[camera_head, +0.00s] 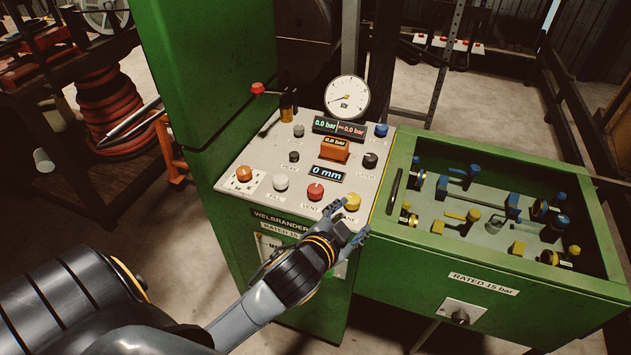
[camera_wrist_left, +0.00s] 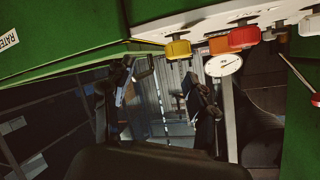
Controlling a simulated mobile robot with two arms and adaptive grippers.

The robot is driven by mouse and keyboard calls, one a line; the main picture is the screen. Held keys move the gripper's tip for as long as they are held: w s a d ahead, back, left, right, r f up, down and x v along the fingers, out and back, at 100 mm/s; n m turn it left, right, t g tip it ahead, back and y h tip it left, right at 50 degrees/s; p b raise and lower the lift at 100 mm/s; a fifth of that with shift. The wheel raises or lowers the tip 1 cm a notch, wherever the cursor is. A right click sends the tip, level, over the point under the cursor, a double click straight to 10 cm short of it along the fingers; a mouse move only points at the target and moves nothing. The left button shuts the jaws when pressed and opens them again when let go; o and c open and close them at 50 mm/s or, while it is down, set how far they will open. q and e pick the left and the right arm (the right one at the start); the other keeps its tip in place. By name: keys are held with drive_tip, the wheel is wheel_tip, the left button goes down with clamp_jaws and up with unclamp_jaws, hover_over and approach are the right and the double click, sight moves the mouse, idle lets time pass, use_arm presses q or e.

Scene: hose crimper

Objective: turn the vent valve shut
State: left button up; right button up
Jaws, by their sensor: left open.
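A red knob (camera_head: 315,190) sits on the sloped control panel just above a label that seems to read VENT. I take it as the vent valve; whether it is open or shut I cannot tell. A red knob also shows at the top of the left wrist view (camera_wrist_left: 243,37). My left gripper (camera_head: 352,220) is at the panel's front right edge, in front of the yellow knob (camera_head: 351,202) and to the right of the red one. Its fingers (camera_wrist_left: 163,95) are apart with nothing between them. My right gripper is not in view.
The panel (camera_head: 232,189) also carries white (camera_head: 280,183) and orange (camera_head: 244,174) knobs, small displays and a round gauge (camera_head: 347,97). A red-tipped lever (camera_head: 257,88) stands at its back left. A green open-topped box (camera_head: 480,262) with blue and yellow fittings stands to the right.

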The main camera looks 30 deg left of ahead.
use_arm(q)
drive_tip(key=w+d+r+m+t+h, duration=0.3)
drive_tip(key=d+r+m+h, duration=0.3)
drive_tip(key=r, duration=0.4)
drive_tip(key=w+d+r+m+t+h, duration=0.45)
drive_tip(key=r+m, duration=0.25)
drive_tip(key=r, duration=0.3)
drive_tip(key=s+d+r+m+g+h, duration=0.3)
drive_tip(key=d+m+g+h, duration=0.35)
drive_tip(key=m+h, duration=0.4)
drive_tip(key=m+g+y, duration=1.4)
drive_tip(key=y, duration=0.6)
hover_over(315, 188)
wheel_tip(315, 188, down, 10)
drive_tip(key=shift+n, duration=0.25)
wheel_tip(315, 188, down, 14)
drive_tip(key=p, duration=0.3)
